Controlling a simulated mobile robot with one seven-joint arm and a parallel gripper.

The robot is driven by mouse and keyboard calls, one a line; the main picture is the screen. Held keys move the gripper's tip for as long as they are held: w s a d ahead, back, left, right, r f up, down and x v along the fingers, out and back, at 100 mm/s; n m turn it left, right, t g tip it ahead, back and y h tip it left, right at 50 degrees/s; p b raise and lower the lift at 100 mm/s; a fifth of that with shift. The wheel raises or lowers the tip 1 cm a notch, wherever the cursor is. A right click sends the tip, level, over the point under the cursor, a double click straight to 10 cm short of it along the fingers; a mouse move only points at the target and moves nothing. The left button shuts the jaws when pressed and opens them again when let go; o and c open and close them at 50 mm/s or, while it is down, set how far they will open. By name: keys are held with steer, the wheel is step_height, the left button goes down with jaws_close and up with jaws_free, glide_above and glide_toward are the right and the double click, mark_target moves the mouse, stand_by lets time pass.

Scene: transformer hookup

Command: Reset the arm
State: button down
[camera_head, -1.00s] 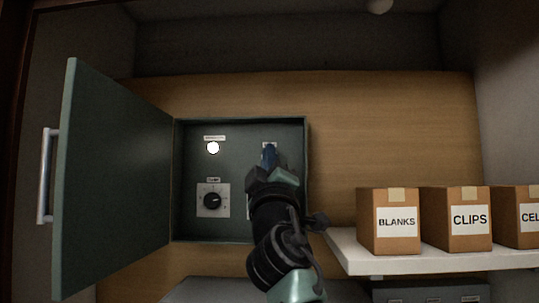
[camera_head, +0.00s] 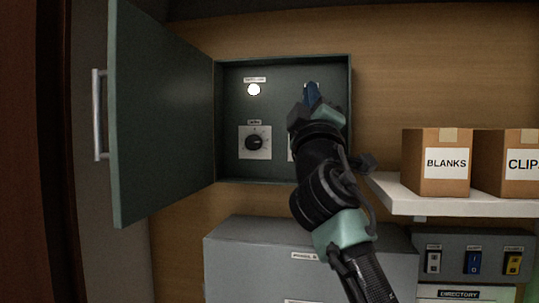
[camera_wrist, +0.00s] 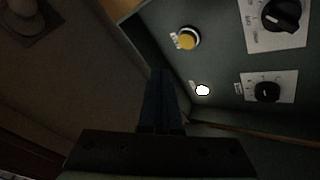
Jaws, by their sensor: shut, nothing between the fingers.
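My gripper (camera_head: 312,93) is in front of the right half of the open wall box (camera_head: 283,181) in the head view. Its blue fingers are together and hold nothing; they also show in the wrist view (camera_wrist: 162,100). The arm hides part of the box's right side. Inside the box are a lit white lamp (camera_head: 254,90) and a black dial (camera_head: 254,142) on a pale plate. In the wrist view the lit lamp (camera_wrist: 203,90), a yellow button (camera_wrist: 188,39) and two black knobs (camera_wrist: 282,14) (camera_wrist: 267,92) show to the right of the fingers.
The box door (camera_head: 160,115) stands open at the left with a metal handle (camera_head: 100,115). At the right a white shelf (camera_head: 460,204) holds cardboard boxes, one labelled BLANKS (camera_head: 437,175). Below are a grey cabinet (camera_head: 255,260) and a panel with coloured switches (camera_head: 474,262).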

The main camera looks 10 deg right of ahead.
steer(key=s+a+f+m+t+y+b, duration=0.1)
steer(key=s+a+f+m+y+b, duration=0.15)
steer(key=s+a+f, duration=0.35)
steer(key=s+a+f+m+y+b, duration=0.1)
steer(key=s+a+f+m+b, duration=0.2)
steer(key=a, duration=0.5)
steer(key=s+a+f+m+t+y+b, duration=0.1)
steer(key=s+a+f+b, duration=0.1)
steer(key=s, duration=0.6)
steer(key=s+a+f+m+y+b, duration=0.2)
steer(key=s+f+b, duration=0.2)
steer(key=s+f, duration=0.3)
steer(key=shift+s+t+b, duration=0.3)
steer(key=shift+s+t, duration=0.1)
steer(key=shift+s, duration=0.35)
steer(key=shift+f, duration=0.1)
